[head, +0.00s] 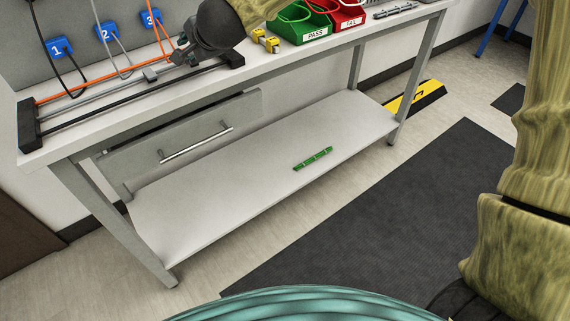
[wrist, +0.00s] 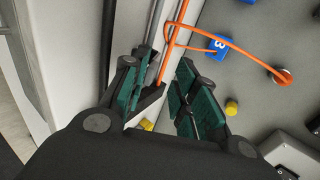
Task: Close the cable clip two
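The cable rig is a long dark frame (head: 30,125) on the bench, with black, grey and orange cables along it. A small grey clip (head: 150,74) sits on the rig left of my gripper; I cannot tell whether it is open or shut. My gripper (head: 184,54) is low over the rig's right part. In the wrist view my gripper (wrist: 160,88) has its two green-padded fingers apart, with nothing visibly held. The orange cable (wrist: 167,52) runs near the gap, and a dark block (wrist: 148,104) shows beside the left finger. Contact is unclear.
Blue number tags one (head: 58,48), two (head: 105,33) and three (head: 150,19) are on the back panel. Yellow pieces (head: 266,41), a green bin (head: 303,31) and a red bin (head: 345,18) stand right of the rig. The lower shelf holds a green strip (head: 313,159).

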